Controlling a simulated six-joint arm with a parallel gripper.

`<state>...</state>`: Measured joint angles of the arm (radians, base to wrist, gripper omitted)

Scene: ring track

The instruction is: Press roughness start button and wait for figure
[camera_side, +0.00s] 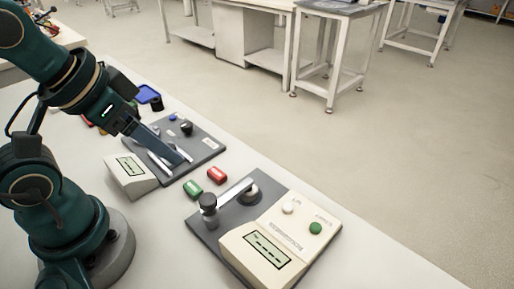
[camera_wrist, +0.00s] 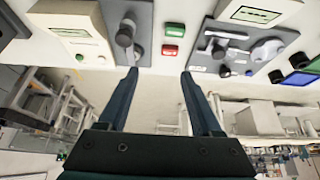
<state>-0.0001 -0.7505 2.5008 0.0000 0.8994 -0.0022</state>
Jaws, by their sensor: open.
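A beige unit (camera_side: 268,246) with a dash-filled display stands at the front, joined to a dark grey plate. It has a green button (camera_side: 315,228) and a white button (camera_side: 288,207); their labels are too small to read. My gripper (camera_side: 172,162) is open and empty, to the upper left of this unit, over or near the rear grey board. In the wrist view the two fingers of my gripper (camera_wrist: 160,72) are spread apart with nothing between them.
A second grey board (camera_side: 205,150) with a beige display box (camera_side: 131,175) stands behind. A red block (camera_side: 217,175) and a green block (camera_side: 192,189) lie between the two devices. A black knob post (camera_side: 208,203) rises from the front plate. Table to its right is bare.

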